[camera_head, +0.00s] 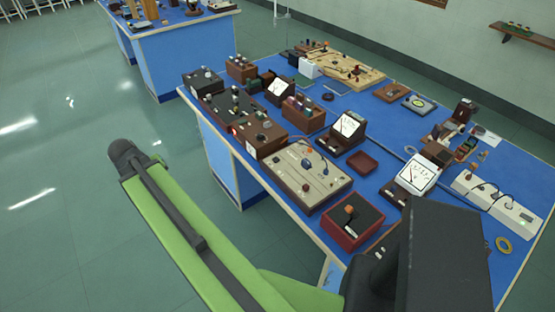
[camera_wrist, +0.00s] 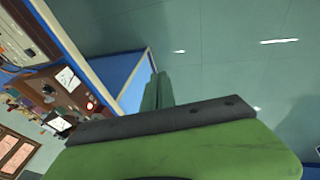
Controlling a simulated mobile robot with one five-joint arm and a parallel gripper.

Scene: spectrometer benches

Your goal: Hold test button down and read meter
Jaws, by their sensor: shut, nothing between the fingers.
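Several analogue meters with white faces stand on the blue bench: a front one (camera_head: 417,173), a middle one (camera_head: 349,126) and a back one (camera_head: 280,88). Their readings are too small to tell. A red-rimmed box (camera_head: 337,233) near the front edge carries an orange-topped knob (camera_head: 350,210). I cannot tell which control is the test button. In the wrist view a meter face (camera_wrist: 66,77) and a small red round part (camera_wrist: 90,105) show at the left. My green arm crosses both views.
A beige panel (camera_head: 310,176), brown boxes (camera_head: 258,135) and a white power strip (camera_head: 500,203) with cables crowd the bench (camera_head: 378,105). A tape ring (camera_head: 504,245) lies at the right edge. Another bench (camera_head: 185,60) stands behind. Open floor (camera_head: 60,200) lies to the left.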

